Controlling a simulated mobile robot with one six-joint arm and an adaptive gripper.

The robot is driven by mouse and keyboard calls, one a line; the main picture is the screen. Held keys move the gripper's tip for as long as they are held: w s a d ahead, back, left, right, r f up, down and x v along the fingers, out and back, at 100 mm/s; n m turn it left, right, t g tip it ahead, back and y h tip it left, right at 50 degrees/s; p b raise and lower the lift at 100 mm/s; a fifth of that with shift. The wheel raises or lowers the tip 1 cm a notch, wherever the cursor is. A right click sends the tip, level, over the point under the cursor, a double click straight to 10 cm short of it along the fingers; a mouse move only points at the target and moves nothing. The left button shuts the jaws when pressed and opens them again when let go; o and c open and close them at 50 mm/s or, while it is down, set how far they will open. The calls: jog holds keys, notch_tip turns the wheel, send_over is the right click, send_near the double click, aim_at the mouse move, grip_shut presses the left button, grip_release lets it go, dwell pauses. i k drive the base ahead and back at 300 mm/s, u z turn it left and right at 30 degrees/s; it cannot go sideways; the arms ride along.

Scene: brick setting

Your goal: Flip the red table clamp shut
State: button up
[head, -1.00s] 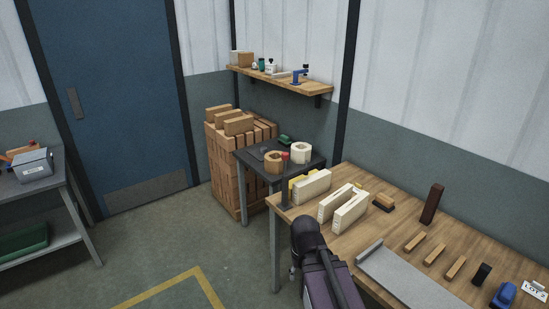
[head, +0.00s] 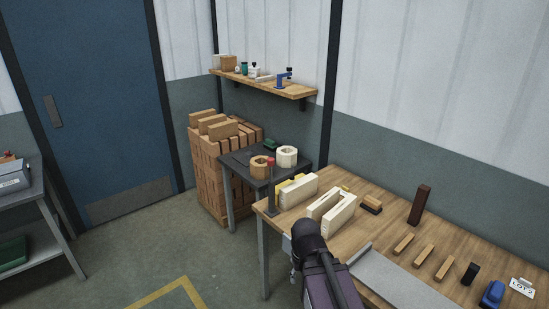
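The table clamp stands at the near left corner of the wooden workbench (head: 385,225). It shows as a dark upright post (head: 271,197) with a red tip (head: 271,162) at its top, so its lever looks raised. Its base and jaw are too small to make out. My dark arm (head: 318,262) rises from the bottom middle in front of the bench's left edge, a little right of and nearer than the clamp.
Pale blocks (head: 332,205) stand on the bench just right of the clamp. A grey metal strip (head: 385,278) and several wooden pieces lie further right. Behind the clamp is a small dark table (head: 236,160) with two rings. Open floor (head: 120,255) lies to the left.

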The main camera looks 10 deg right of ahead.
aim_at(270, 160)
jog(key=i, duration=0.85)
jog(key=u, duration=0.05)
